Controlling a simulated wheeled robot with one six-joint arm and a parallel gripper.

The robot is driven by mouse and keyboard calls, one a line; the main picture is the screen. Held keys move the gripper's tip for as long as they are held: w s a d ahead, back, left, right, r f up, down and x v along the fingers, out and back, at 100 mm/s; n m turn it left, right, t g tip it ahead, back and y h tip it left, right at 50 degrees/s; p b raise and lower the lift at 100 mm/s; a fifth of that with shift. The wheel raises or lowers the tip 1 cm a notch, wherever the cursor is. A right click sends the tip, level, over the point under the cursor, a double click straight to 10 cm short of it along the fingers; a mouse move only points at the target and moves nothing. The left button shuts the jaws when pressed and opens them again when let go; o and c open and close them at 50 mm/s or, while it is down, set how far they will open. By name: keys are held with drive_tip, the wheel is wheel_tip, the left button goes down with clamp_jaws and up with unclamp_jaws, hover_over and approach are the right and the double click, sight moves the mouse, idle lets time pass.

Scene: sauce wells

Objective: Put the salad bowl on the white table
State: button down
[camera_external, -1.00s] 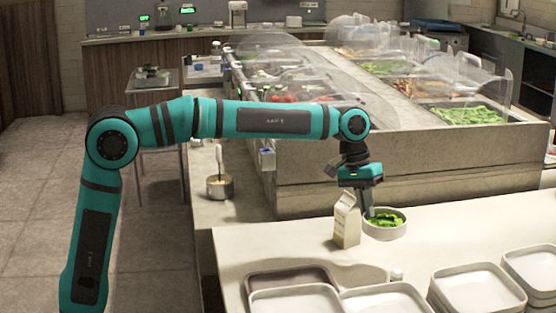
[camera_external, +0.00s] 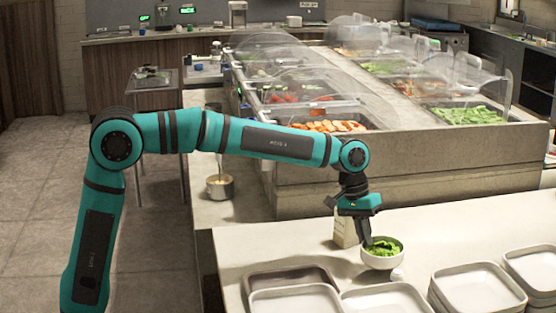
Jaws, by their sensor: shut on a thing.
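The salad bowl (camera_external: 382,261) is a small white bowl filled with green leaves, over the near part of the white table (camera_external: 285,240). My gripper (camera_external: 367,243) comes down from above at the bowl's left rim and is shut on it. The bowl looks level. I cannot tell whether its bottom touches the table or hangs just above it. The fingertips are partly lost against the bowl and leaves.
A carton (camera_external: 342,229) stands close behind my gripper, partly hidden. A small white object (camera_external: 397,275) is at the bowl's front right. Stacked trays (camera_external: 478,290) fill the front edge. The table's left part and the area right of the bowl are clear.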

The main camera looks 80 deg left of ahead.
drive_tip(key=shift+f, duration=1.2)
drive_tip(key=shift+f, duration=0.1)
drive_tip(key=c, duration=1.6)
unclamp_jaws()
drive_tip(key=shift+o, duration=0.2)
drive_tip(key=v, duration=1.2)
